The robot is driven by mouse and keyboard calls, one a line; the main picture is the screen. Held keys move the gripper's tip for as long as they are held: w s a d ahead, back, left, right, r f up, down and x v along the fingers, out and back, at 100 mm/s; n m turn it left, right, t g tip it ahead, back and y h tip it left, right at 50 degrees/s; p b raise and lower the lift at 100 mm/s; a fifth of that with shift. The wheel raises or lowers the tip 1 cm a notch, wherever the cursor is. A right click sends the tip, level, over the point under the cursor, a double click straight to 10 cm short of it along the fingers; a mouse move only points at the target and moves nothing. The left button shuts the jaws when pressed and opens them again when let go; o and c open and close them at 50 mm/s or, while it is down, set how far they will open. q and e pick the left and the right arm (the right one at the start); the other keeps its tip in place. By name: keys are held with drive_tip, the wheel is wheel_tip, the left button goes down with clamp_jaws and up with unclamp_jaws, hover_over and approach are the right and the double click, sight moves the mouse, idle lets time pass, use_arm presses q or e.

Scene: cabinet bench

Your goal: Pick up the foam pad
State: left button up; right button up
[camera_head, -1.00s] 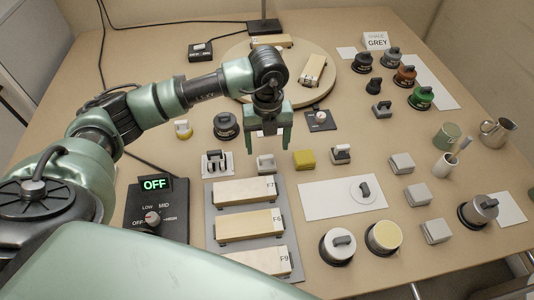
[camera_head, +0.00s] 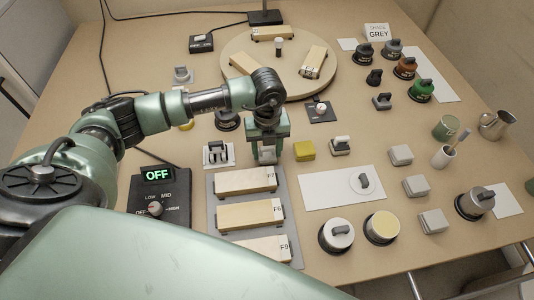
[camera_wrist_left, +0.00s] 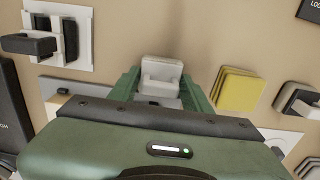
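A small pale block with a raised step, which may be the foam pad (camera_wrist_left: 162,70), lies on the bench. It also shows in the head view (camera_head: 267,155), partly hidden by my gripper. My left gripper (camera_head: 267,156) points down over it, just behind the tray of wooden blocks. In the left wrist view the two green fingers (camera_wrist_left: 160,92) stand apart, one on each side of the pale block; whether they touch it is unclear. A yellow, layered square pad (camera_head: 304,151) lies just right of the gripper and also shows in the wrist view (camera_wrist_left: 239,89). My right gripper is out of view.
A grey tray (camera_head: 288,222) with labelled wooden blocks lies in front of the gripper. A switch plate (camera_head: 230,162) is close on its left. A grey-topped block (camera_head: 341,145) is right of the yellow pad. A round wooden board (camera_head: 240,60) lies behind.

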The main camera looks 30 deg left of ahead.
sight(267, 148)
use_arm(q)
drive_tip(key=shift+r, duration=0.2)
wheel_tip(267, 148, up, 20)
drive_tip(key=shift+f+b, duration=0.15)
drive_tip(key=shift+b, duration=0.35)
drive_tip(key=o, duration=0.6)
drive_tip(key=c, duration=0.5)
